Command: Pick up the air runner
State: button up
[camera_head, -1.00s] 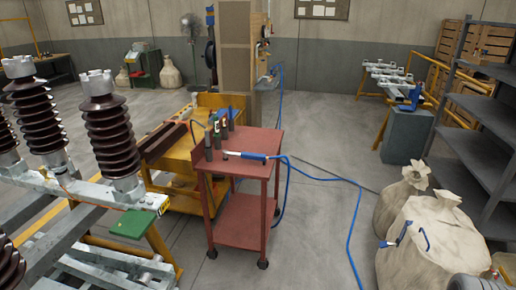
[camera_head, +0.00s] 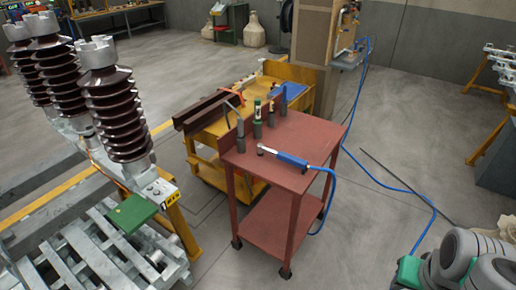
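The air runner (camera_head: 290,160), a slim tool with a silver head and a blue body, lies on the top of the red trolley (camera_head: 318,128) near its front edge. Its silver head points left. A blue hose (camera_head: 333,190) runs from its right end over the trolley's edge and hangs down.
Insulator columns (camera_head: 115,110) on a steel frame stand at left. A blue hose (camera_head: 400,187) lies across the floor at right. Floor in front of the trolley is clear.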

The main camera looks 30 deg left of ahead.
aim_at(302, 163)
jog(key=u, duration=0.85)
jog(key=i, duration=0.9)
jog(key=u, duration=1.2)
jog(key=i, duration=0.2)
jog(key=u, duration=0.05)
